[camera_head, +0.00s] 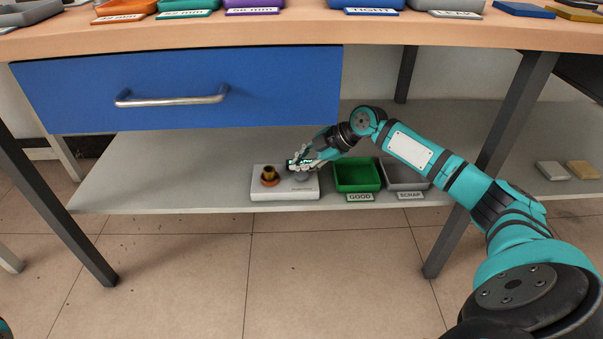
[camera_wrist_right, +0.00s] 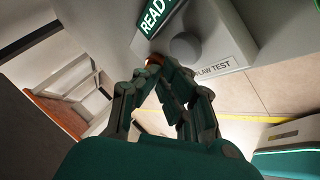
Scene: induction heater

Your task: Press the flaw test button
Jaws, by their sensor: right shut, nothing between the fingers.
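The flaw tester (camera_head: 285,194) is a pale box on the low shelf under the table. A copper-and-brass part (camera_head: 270,174) stands on its left side. In the right wrist view, the tester (camera_wrist_right: 222,32) shows a green display (camera_wrist_right: 158,15) reading "READY", cut off at the edge, and a "FLAW TEST" label (camera_wrist_right: 213,69). A round grey button (camera_wrist_right: 185,46) sits beside the label. My right gripper (camera_head: 295,164) is shut and empty over the tester's right half. In the wrist view, its fingertips (camera_wrist_right: 165,72) appear close to the button; contact cannot be told. My left gripper is out of view.
A green "GOOD" bin (camera_head: 358,188) and a grey "SCRAP" bin (camera_head: 408,187) stand right of the tester. The blue drawer (camera_head: 180,90) and tabletop (camera_head: 300,33) overhang the shelf. The shelf's left part (camera_head: 170,175) is clear.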

